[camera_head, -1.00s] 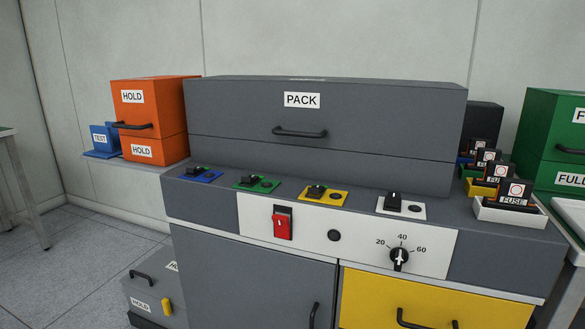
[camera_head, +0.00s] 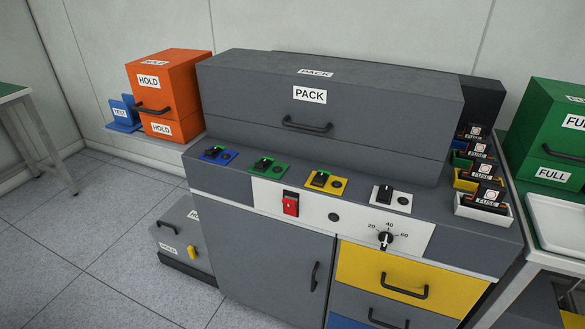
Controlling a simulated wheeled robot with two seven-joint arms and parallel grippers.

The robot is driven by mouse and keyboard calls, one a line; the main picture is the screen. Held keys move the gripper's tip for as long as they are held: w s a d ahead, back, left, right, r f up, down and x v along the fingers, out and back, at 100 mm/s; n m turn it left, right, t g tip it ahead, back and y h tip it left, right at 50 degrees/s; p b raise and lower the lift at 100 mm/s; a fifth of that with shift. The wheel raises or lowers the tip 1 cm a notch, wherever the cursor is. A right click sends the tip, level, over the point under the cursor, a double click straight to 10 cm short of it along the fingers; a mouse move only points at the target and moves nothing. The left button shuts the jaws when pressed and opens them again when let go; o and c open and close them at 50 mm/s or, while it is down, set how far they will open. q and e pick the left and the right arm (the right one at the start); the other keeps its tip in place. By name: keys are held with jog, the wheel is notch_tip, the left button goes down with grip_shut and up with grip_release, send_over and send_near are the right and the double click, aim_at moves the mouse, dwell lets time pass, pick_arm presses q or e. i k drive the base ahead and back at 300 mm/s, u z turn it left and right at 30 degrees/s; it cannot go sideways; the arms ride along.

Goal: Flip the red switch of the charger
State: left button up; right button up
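The red switch (camera_head: 291,205) sits in a black housing on the white front panel (camera_head: 264,191) of the grey charger (camera_head: 240,234). A round black button (camera_head: 333,217) and a dial (camera_head: 386,240) marked 20, 40 and 60 are to its right on the same panel. The dial's pointer is close to the 40 mark. Neither of my grippers shows in the view.
Blue, green, yellow and white switch plates line the top ledge below the grey PACK box (camera_head: 350,118). A low grey HOLD box (camera_head: 180,235) stands on the floor at left.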

aim_at(290, 207)
jog(key=k, duration=0.65)
jog(key=z, duration=0.65)
jog(key=i, duration=1.15)
jog(key=u, duration=0.6)
